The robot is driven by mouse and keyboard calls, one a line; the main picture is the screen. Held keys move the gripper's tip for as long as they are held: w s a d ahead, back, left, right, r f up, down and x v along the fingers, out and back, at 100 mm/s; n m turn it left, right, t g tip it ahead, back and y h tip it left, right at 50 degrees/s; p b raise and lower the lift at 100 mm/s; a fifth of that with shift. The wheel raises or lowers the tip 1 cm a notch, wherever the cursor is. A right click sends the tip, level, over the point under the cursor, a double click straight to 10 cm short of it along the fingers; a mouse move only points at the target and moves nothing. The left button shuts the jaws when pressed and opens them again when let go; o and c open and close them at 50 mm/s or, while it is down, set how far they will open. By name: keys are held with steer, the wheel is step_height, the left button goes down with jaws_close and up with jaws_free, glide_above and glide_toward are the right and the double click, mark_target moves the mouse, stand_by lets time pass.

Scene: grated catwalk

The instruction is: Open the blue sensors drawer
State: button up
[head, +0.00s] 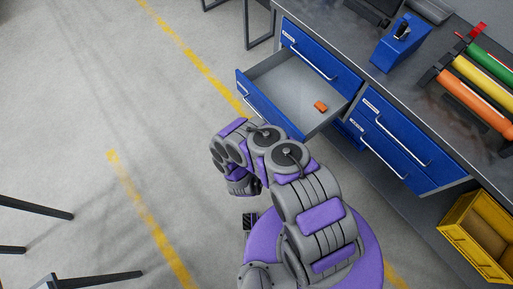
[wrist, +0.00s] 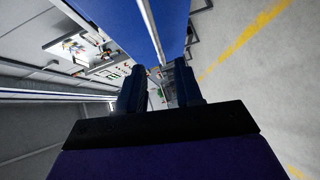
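A blue drawer (head: 270,106) in the left cabinet is pulled well out, showing its grey inside. A small orange object (head: 320,106) lies in it. The drawer labels are too small to read, so I cannot tell which one says sensors. My arm covers the near end of the open drawer's front in the head view, and my gripper's fingertips are not clear there. In the wrist view my gripper (wrist: 160,88) has its two dark fingers apart. A silver bar, probably a handle (wrist: 151,32), runs along a blue front towards the gap; contact cannot be told.
A shut blue drawer (head: 318,58) sits above the open one. More shut blue drawers (head: 400,145) are to the right. The bench top (head: 425,100) carries a blue box (head: 400,43) and coloured rolls (head: 470,85). A yellow crate (head: 465,240) stands lower right.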

steer(key=d+f+v, duration=0.1)
steer(key=v, duration=0.5)
steer(key=shift+s+a+r+b, duration=0.2)
steer(key=shift+a+r+b, duration=0.2)
steer(key=shift+a+r, duration=0.15)
